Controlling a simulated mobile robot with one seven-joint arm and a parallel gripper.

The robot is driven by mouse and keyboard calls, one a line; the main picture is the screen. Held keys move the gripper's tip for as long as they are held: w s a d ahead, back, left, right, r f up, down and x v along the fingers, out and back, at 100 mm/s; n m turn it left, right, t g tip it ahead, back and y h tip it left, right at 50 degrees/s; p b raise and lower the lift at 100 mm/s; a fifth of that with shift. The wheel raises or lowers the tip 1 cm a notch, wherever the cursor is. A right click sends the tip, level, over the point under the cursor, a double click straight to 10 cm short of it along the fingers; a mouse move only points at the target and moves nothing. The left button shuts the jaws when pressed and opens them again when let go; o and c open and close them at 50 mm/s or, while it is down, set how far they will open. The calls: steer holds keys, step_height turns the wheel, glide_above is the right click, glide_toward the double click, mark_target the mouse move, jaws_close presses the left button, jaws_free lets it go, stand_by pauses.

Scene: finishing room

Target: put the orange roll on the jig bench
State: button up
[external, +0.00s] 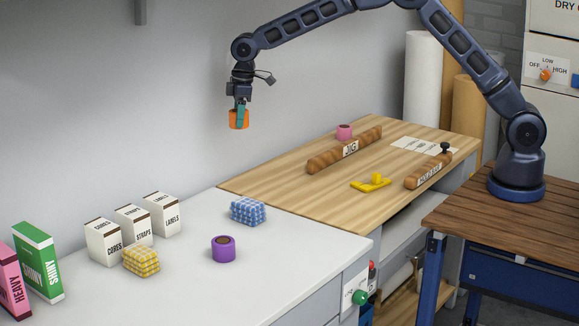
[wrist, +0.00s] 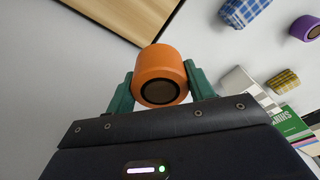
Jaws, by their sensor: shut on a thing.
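The orange roll (external: 239,119) is held in the air by my gripper (external: 241,108), above and behind the seam between the white counter and the wooden bench. In the wrist view the orange roll (wrist: 160,75) sits between the two green fingers of my gripper (wrist: 160,88), its dark core facing the camera. The jig bench (external: 300,200) is the wooden-topped bench with a wooden bar marked JIG (external: 345,150). A corner of the jig bench (wrist: 125,15) shows at the top of the wrist view.
On the jig bench are a pink roll (external: 344,132), a yellow item (external: 372,182) and a second wooden bar (external: 428,171). The bench's near left part is clear. The white counter (external: 180,270) holds a purple roll (external: 223,249), checkered bundles (external: 247,211) and several boxes (external: 162,214).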

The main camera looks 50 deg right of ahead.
steer(key=w+d+m, duration=0.2)
steer(key=d, duration=0.9)
steer(key=w+d+m, duration=0.1)
steer(key=w+d, duration=0.1)
steer(key=d, duration=1)
steer(key=m, duration=0.4)
glide_above(324, 148)
steer(key=shift+h, duration=0.4)
steer(key=f, duration=2)
steer(key=shift+s+a+f, duration=0.1)
steer(key=shift+s+f, duration=0.15)
steer(key=o, duration=0.6)
steer(key=shift+f, duration=0.15)
steer(key=shift+c, duration=0.2)
steer(key=o, duration=0.4)
steer(key=shift+o, duration=0.2)
